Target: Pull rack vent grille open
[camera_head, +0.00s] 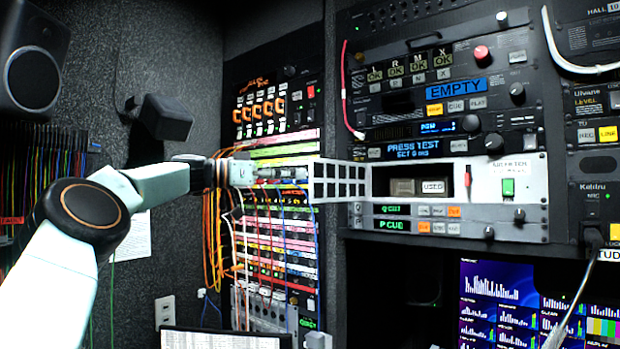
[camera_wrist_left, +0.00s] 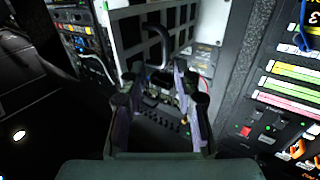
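The vent grille (camera_head: 340,181) is a white-framed panel with dark square openings, swung out from the rack at the left of a lit recess (camera_head: 420,183). In the left wrist view the grille (camera_wrist_left: 152,34) stands at the top, with a black bar handle (camera_wrist_left: 160,44) on its face. My left gripper (camera_head: 300,174) reaches in from the left, close to the grille. In the left wrist view the gripper (camera_wrist_left: 155,72) has its fingers apart, with the lower end of the handle between or just beyond the tips; contact is unclear. My right gripper is in neither view.
The recess holds boxes, one labelled USED (camera_head: 434,187). A patch bay (camera_head: 280,235) with many coloured cables is behind and below my left gripper. Rack units with knobs surround the recess. Monitors (camera_head: 520,305) are at the lower right, and a speaker (camera_head: 35,60) at the upper left.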

